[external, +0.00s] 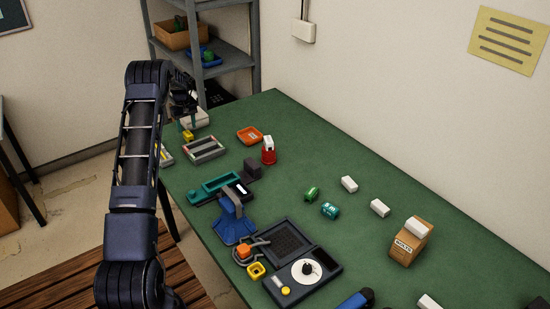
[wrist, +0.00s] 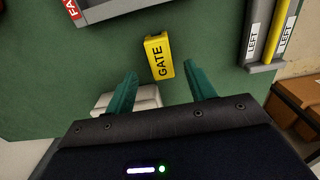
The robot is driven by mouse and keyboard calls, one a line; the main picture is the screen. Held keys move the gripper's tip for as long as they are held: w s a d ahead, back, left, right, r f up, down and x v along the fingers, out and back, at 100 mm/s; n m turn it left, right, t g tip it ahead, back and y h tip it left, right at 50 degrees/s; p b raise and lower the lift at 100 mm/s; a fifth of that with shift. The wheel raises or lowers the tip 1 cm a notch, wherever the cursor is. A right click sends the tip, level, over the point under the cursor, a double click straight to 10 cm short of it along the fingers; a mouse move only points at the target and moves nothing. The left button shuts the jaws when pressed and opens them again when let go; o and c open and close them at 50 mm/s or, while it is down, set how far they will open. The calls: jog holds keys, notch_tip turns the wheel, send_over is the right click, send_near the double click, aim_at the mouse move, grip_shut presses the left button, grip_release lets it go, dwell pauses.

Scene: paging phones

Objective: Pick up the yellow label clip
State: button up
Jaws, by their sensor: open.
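The yellow label clip (wrist: 159,57) lies on the green table in the wrist view, with "GATE" in black on its face. It also shows as a small yellow block (external: 187,135) near the far left end of the table in the external view. In the external view my gripper (external: 185,125) is over the far left table end, close to the clip. I cannot tell its exact height above the table.
A grey tray with label strips (external: 205,149) is next to the clip. A white object (wrist: 140,99) lies partly behind my left finger. An orange tray (external: 249,136) and a red container (external: 268,156) stand farther right. Grey shelves (external: 224,70) rise behind the table end.

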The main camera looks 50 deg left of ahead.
aim_at(188, 133)
jog(key=f, duration=0.5)
jog(key=shift+s+d, duration=0.1)
jog(key=shift+d, duration=0.15)
jog(key=shift+c, duration=0.4)
jog(key=c, duration=1)
